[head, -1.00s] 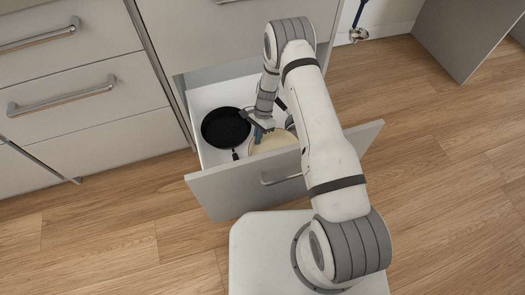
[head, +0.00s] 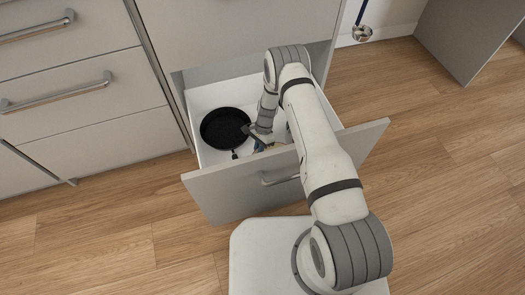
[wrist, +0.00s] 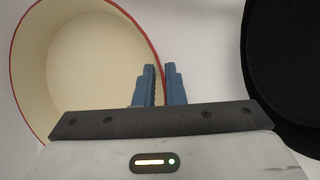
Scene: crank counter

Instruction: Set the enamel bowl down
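The enamel bowl (wrist: 88,62) is cream with a red rim and fills the left of the wrist view. My gripper (wrist: 161,70) has its two blue fingers close together, one on each side of the bowl's wall at the rim. It appears shut on that rim. In the head view, my gripper (head: 257,143) is down inside the open drawer (head: 218,187). There the bowl is mostly hidden behind my arm and the drawer front. I cannot tell whether its base touches the drawer floor.
A black frying pan (head: 226,128) lies in the drawer at the left, close beside my gripper. A pale strip of drawer floor shows between bowl and pan in the wrist view. The drawer front stands between my base and the drawer's contents.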

